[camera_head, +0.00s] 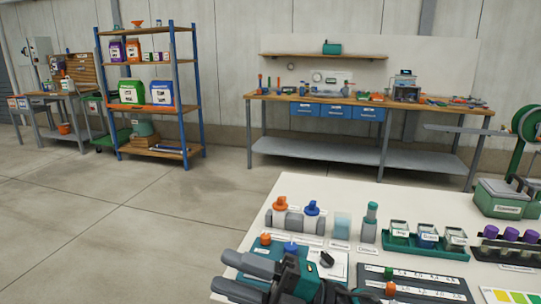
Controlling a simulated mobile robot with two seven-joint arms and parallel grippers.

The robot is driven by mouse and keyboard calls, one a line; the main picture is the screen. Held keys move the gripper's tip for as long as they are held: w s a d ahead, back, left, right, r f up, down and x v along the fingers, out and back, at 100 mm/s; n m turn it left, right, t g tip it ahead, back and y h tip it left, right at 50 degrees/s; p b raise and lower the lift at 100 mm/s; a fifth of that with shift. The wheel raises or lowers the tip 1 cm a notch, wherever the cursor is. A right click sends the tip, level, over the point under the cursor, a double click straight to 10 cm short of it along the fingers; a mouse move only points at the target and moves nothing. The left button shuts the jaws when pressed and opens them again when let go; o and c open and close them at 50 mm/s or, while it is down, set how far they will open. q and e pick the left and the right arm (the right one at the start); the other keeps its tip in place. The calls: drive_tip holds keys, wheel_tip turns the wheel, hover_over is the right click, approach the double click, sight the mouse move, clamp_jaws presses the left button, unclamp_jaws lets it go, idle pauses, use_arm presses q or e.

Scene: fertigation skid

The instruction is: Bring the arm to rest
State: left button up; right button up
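My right gripper (220,271) shows at the bottom of the head view, over the near left edge of the white table (350,191). Its two dark grey fingers point left and stand apart, with no object seen between them. Part of the arm behind it is cut off by the lower picture edge. A teal panel with an orange knob (265,239) and a blue knob (291,247) is just behind the gripper and partly hidden by it. My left gripper is not in view.
An orange-topped fitting (280,203), a blue-topped one (312,208), a teal-capped bottle (370,222) and a green tray (400,247) of labelled containers stand beyond the gripper. A dark board (440,291) lies right of it. Open floor (120,230) lies left of the table.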

drive_tip(key=w+d+f+m+t+h+p, duration=0.1)
drive_tip(key=w+d+f+m+t+h, duration=0.1)
drive_tip(key=d+f+m+t+h, duration=0.55)
drive_tip(key=w+d+f+m+t+h, duration=0.2)
drive_tip(key=d+f+m+t+h, duration=0.15)
drive_tip(key=m+t, duration=0.7)
drive_tip(key=s+d+f+m+g+h, duration=0.4)
drive_tip(key=s+d+f+m, duration=0.1)
drive_tip(key=f, duration=0.4)
drive_tip(key=s+d+f+m+g+h, duration=0.4)
drive_tip(key=s+d+f+m+g, duration=0.1)
drive_tip(key=s+f, duration=0.3)
drive_tip(key=shift+d+f+m+h+p, duration=0.4)
drive_tip(key=shift+d+f+m, duration=0.25)
drive_tip(key=shift+d+m, duration=0.05)
drive_tip(key=shift+s, duration=0.1)
